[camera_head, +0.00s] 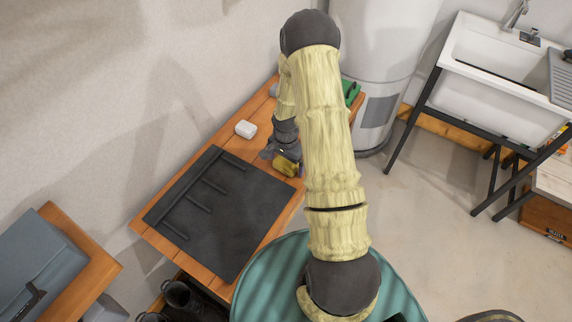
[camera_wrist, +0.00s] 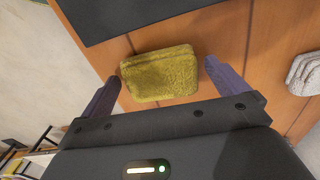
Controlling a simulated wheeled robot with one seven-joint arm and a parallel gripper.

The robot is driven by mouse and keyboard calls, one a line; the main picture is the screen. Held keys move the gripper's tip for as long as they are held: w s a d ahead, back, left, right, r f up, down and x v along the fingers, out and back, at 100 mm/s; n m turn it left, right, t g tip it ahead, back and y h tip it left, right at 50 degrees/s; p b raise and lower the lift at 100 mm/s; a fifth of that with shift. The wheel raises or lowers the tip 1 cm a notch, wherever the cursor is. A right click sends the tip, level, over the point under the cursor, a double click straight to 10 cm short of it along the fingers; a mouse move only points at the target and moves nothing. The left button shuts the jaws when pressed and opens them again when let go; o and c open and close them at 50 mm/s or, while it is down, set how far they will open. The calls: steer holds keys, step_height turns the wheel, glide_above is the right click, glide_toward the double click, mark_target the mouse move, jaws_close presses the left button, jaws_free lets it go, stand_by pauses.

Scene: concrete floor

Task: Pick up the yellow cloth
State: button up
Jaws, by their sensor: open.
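The yellow cloth (camera_wrist: 160,73) lies folded in a thick rectangular pad on the wooden table. In the wrist view it sits between and slightly beyond the fingertips of my gripper (camera_wrist: 164,76). The two fingers are apart, one on each side of the cloth. Its left end is close to the left finger; I cannot tell if they touch. In the head view the cloth (camera_head: 286,165) is partly hidden by my gripper (camera_head: 277,153), which is over the table beside it.
A black mat (camera_head: 225,218) with raised strips covers the near part of the wooden table (camera_head: 262,118). A small white cloth-like item (camera_head: 246,129) lies near the wall; it shows in the wrist view (camera_wrist: 304,74). A green object (camera_head: 350,89) is at the far end. A white tank (camera_head: 376,60) stands behind.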

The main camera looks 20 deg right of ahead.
mark_target(286, 162)
steer(key=c, duration=1.1)
steer(key=shift+o, duration=0.2)
steer(key=shift+r, duration=0.1)
step_height(286, 162, up, 10)
steer(key=shift+o, duration=0.4)
